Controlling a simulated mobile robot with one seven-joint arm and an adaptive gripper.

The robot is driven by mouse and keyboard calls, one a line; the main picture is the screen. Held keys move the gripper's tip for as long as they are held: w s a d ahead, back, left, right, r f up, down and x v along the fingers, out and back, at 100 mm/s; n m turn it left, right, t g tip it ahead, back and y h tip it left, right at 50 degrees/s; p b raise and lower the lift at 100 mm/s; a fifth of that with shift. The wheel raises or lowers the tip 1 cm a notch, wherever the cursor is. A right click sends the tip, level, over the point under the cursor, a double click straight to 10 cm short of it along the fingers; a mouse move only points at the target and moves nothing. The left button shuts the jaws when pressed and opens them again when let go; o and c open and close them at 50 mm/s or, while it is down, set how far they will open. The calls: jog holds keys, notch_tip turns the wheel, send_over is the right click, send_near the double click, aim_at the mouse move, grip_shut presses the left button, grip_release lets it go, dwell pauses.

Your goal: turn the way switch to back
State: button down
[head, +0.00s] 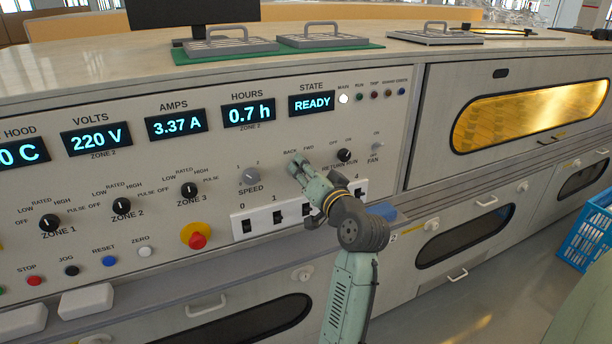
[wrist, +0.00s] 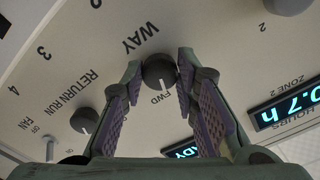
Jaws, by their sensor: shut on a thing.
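The way switch is a dark round knob (wrist: 159,71) on the sloped control panel, under the labels BACK and FWD in the head view. The wrist view shows it upside down, with the WAY lettering above the knob and FWD just below it. A pale pointer mark on the knob's lower side faces roughly toward FWD; its exact angle is hard to tell. My gripper (wrist: 160,68) is shut on the knob, one finger on each side. In the head view my gripper (head: 297,162) covers the knob, and the BACK label shows just above it.
The return run knob (head: 344,155) and fan toggle (head: 376,147) are close on the right. The grey speed knob (head: 251,176) is on the left. A white strip of numbered rocker switches (head: 262,217) lies below my gripper. The READY display (head: 312,103) is above.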

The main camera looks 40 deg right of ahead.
jog(key=shift+n+b, duration=4.05)
jog(key=shift+n, duration=0.75)
jog(key=c, duration=1.2)
grip_release()
jog(key=shift+c, duration=0.2)
jog(key=shift+s, duration=0.1)
jog(key=v, duration=1.1)
jog(key=shift+s, duration=0.4)
